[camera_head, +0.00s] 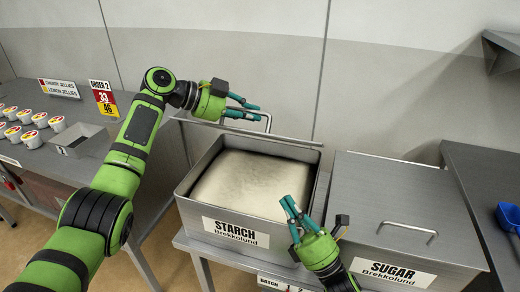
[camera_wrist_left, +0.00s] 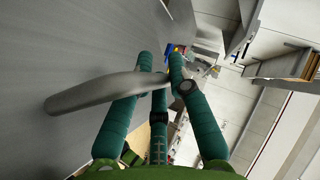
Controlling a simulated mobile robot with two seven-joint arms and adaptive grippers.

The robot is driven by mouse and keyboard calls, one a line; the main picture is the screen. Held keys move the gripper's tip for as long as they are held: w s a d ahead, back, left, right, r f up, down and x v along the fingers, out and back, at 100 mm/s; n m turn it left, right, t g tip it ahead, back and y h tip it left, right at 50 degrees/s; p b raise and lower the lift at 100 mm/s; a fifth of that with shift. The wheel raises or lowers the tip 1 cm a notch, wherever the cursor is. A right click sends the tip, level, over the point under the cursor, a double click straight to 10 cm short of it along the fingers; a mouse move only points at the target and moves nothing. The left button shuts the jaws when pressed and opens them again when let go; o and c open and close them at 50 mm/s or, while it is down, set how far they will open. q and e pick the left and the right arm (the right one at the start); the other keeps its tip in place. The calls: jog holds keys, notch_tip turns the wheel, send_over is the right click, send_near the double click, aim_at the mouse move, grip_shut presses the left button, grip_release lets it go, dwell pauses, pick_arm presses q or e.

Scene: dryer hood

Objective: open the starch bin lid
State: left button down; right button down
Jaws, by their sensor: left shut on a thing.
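The starch bin (camera_head: 185,200) stands in the middle of the head view with a "STARCH Brekkolund" label on its front. Pale starch (camera_head: 250,185) shows inside it. Its lid (camera_head: 290,140) is raised and stands nearly edge-on at the bin's back edge. My left gripper (camera_head: 250,110) is at the lid's handle (camera_head: 264,118), behind the bin. In the left wrist view the fingers (camera_wrist_left: 160,75) are shut on the grey handle bar (camera_wrist_left: 105,93). My right gripper (camera_head: 289,207) is over the bin's front right corner, its fingers apart and nothing visible between them.
The closed sugar bin (camera_head: 375,195) with its handle stands to the right. A blue scoop (camera_head: 509,217) lies at the far right. A counter at the left holds several cups (camera_head: 40,119), a small metal box (camera_head: 88,143) and order signs (camera_head: 104,98). A wall is behind the bins.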

pick_arm(q)
jog(key=shift+r, duration=0.1)
pick_arm(e)
jog(key=w+a+r+h, duration=0.1)
jog(key=w+a+r, duration=0.5)
jog(key=w, duration=0.4)
jog(key=shift+w+a+r, duration=0.15)
jog(key=shift+a+r, duration=0.1)
jog(key=shift+r, duration=0.55)
